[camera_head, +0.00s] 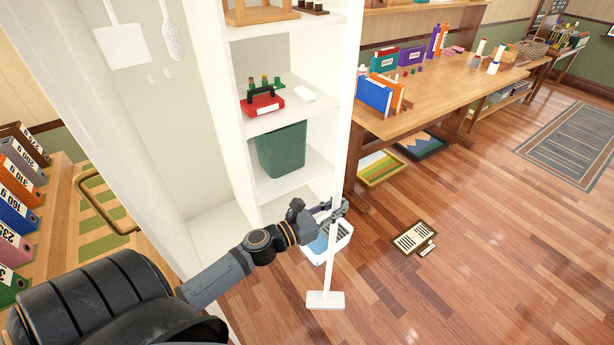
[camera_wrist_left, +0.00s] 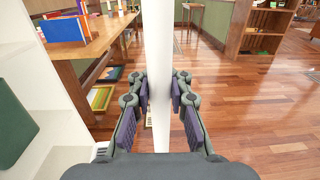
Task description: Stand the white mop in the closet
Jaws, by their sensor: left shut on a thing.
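The white mop (camera_head: 325,299) stands near upright, its flat rectangular head at the floor and its long white handle rising past the shelves. My left gripper (camera_head: 338,208) is shut on the handle, low down above the head. In the left wrist view the handle (camera_wrist_left: 162,85) runs between the two fingers of the gripper (camera_wrist_left: 161,98). My right gripper does not show.
A white bin with blue contents (camera_head: 341,246) stands on the floor just behind the mop. Closet shelves hold a green bin (camera_head: 283,150) and a red toolbox (camera_head: 262,102). A dustpan (camera_head: 122,44) and brush hang inside the closet.

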